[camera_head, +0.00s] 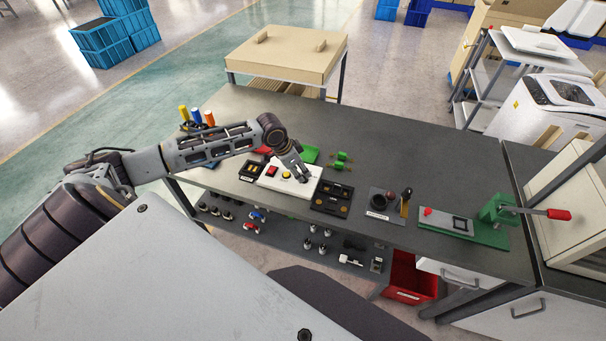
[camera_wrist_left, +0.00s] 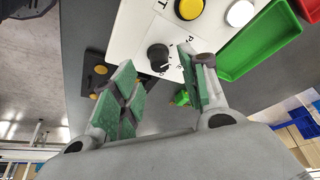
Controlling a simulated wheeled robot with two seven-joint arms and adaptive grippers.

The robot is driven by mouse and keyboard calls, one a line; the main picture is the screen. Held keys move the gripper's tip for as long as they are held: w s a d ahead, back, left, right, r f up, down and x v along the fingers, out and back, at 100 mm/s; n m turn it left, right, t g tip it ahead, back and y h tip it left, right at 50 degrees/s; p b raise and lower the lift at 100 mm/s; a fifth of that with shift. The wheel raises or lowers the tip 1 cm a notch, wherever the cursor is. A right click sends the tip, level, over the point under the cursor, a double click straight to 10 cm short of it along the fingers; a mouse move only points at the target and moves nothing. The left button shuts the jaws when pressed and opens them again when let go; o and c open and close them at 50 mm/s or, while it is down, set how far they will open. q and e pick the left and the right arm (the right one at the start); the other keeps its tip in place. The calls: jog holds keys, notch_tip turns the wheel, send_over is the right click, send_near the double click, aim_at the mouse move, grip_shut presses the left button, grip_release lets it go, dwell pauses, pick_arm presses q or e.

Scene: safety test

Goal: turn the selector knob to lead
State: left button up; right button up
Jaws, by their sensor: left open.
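The white selector panel (camera_head: 275,183) lies on the dark bench, with a red part and a yellow button in the head view. In the left wrist view the panel (camera_wrist_left: 135,40) shows a black round selector knob (camera_wrist_left: 159,55) with a white pointer mark and printed letters around it, too small and turned to read fully. My left gripper (camera_head: 302,178) is over the panel's right part and hides the knob in the head view. In the left wrist view its green-padded fingers (camera_wrist_left: 157,78) are open, one on each side of the knob. I cannot tell whether they touch the panel.
A green tray (camera_wrist_left: 262,45) and a red tray (camera_wrist_left: 308,8) lie close beside the panel. A black box (camera_head: 332,198) sits right of it, then a joystick board (camera_head: 381,203) and a green press (camera_head: 490,232). Bare bench (camera_head: 420,160) lies behind these.

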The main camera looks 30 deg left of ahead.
aim_at(303, 176)
pick_arm(q)
jog(key=shift+x, duration=1.85)
jog(key=shift+c, duration=0.4)
grip_shut()
